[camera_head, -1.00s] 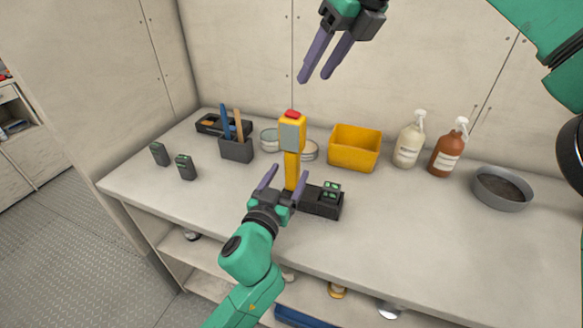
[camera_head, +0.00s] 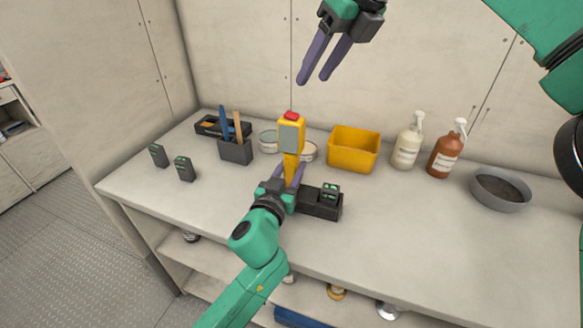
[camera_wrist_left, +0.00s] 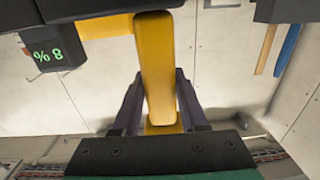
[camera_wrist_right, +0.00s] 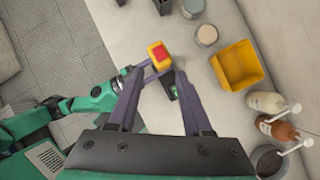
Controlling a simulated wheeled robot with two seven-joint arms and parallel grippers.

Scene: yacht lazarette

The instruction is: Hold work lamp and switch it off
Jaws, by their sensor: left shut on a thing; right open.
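The work lamp (camera_head: 290,135) is yellow with a grey face and a red button (camera_head: 292,115) on top. It stands upright above the bench. My left gripper (camera_head: 285,178) is shut on the lamp's handle; the left wrist view shows the yellow handle (camera_wrist_left: 158,70) between the fingers. My right gripper (camera_head: 322,60) is open and empty, above and a little right of the lamp. In the right wrist view the lamp's red button (camera_wrist_right: 158,54) shows from above, beyond and between the open fingers. I cannot tell whether the lamp is lit.
A black charger dock (camera_head: 318,203) sits right of the lamp. A tool holder (camera_head: 236,150) and two small dark packs (camera_head: 185,169) stand left. A yellow bin (camera_head: 353,150), two bottles (camera_head: 407,147) and a grey bowl (camera_head: 499,190) stand right. The bench front right is clear.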

